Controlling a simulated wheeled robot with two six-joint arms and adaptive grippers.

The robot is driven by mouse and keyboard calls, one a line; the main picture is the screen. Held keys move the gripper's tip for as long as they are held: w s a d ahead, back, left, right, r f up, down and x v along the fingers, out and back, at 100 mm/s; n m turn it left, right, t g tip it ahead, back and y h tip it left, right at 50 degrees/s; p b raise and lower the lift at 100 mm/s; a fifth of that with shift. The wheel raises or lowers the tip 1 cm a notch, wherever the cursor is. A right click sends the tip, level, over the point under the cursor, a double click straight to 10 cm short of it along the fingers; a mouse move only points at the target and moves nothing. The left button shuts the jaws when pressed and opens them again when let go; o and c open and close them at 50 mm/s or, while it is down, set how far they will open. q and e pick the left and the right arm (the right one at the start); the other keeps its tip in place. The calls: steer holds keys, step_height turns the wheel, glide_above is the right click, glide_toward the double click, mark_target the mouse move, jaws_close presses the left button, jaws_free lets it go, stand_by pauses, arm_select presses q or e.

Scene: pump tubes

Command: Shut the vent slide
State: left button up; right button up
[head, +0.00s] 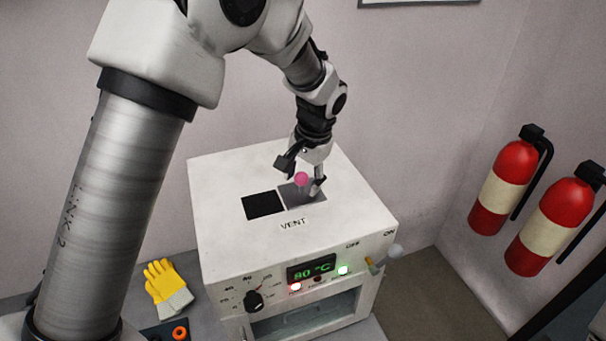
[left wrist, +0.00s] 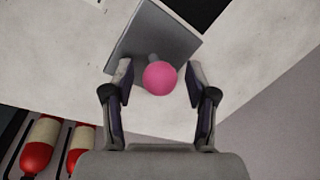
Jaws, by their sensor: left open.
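The vent slide (head: 311,199) is a grey plate on top of the white oven, with a pink ball knob (head: 301,179) standing on it. The slide lies to the right of the black vent opening (head: 264,205), which is uncovered. My left gripper (head: 304,184) is open, with its fingers at the knob. In the left wrist view the pink knob (left wrist: 160,78) sits between the two open fingers (left wrist: 157,88), with gaps on both sides. The slide (left wrist: 150,40) and a corner of the dark opening (left wrist: 203,10) show beyond it. My right gripper is not in view.
The white oven (head: 225,240) has a VENT label, a dial (head: 254,300), a display reading 80 °C (head: 311,268) and a lever (head: 385,258) at its front. Yellow gloves (head: 166,284) lie left of it. Two fire extinguishers (head: 505,182) hang on the right wall.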

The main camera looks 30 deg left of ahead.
arm_select(q)
steer(key=shift+s+r, duration=0.15)
steer(key=shift+s, duration=0.15)
steer(key=shift+c, duration=1.4)
steer(key=shift+s+r, duration=0.1)
steer(key=shift+s, duration=0.15)
jaws_close()
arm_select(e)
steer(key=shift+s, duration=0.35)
